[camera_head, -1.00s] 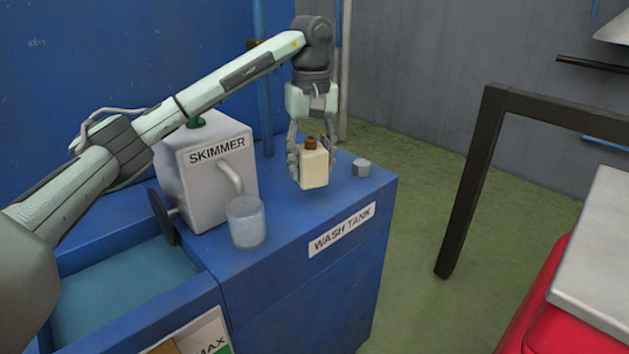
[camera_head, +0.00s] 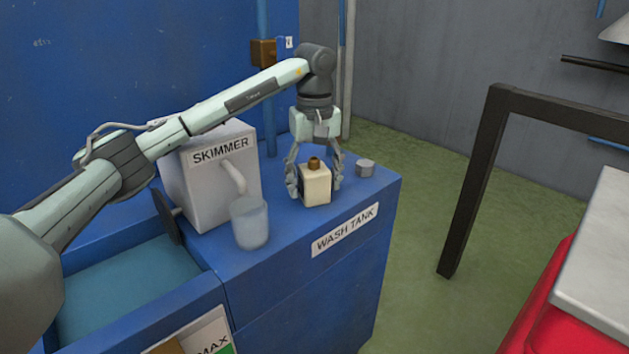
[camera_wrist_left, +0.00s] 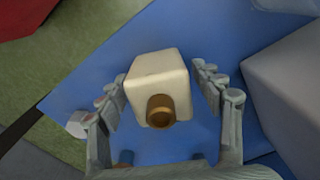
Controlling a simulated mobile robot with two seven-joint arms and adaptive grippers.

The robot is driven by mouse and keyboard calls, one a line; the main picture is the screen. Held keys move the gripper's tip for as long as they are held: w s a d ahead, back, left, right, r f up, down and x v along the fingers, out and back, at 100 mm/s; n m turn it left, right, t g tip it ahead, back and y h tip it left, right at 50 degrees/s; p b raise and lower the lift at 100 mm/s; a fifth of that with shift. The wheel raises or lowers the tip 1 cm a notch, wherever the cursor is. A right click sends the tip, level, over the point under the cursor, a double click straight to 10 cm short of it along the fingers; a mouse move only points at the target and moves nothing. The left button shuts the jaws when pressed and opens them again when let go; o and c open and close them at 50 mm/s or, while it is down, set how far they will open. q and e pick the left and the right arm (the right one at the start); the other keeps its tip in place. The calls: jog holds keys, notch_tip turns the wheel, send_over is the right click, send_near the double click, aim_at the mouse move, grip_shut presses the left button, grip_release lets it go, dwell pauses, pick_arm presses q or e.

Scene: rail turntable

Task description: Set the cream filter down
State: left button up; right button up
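The cream filter (camera_head: 316,188), a cream block with a brown-orange neck on top, stands upright on the blue wash tank top (camera_head: 285,215), near its right end. It also shows in the left wrist view (camera_wrist_left: 158,78), its brown neck facing the camera. My left gripper (camera_head: 314,184) points down around the filter, one finger on each side. In the left wrist view its fingers (camera_wrist_left: 160,88) are spread, with a clear gap on the right side and a narrow one on the left. My right gripper is in neither view.
A grey skimmer box (camera_head: 205,190) with a spout stands left of the filter, with a clear cup (camera_head: 250,222) below the spout. A small grey hexagonal piece (camera_head: 365,168) sits to the right, near the tank's edge. A dark frame (camera_head: 478,180) stands beyond.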

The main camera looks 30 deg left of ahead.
aim_at(315, 159)
pick_arm(q)
jog(key=shift+r, duration=0.1)
notch_tip(315, 159, up, 2)
jog(key=shift+r, duration=0.2)
notch_tip(315, 159, up, 6)
jog(key=shift+f, duration=0.1)
jog(key=shift+r, duration=1.9)
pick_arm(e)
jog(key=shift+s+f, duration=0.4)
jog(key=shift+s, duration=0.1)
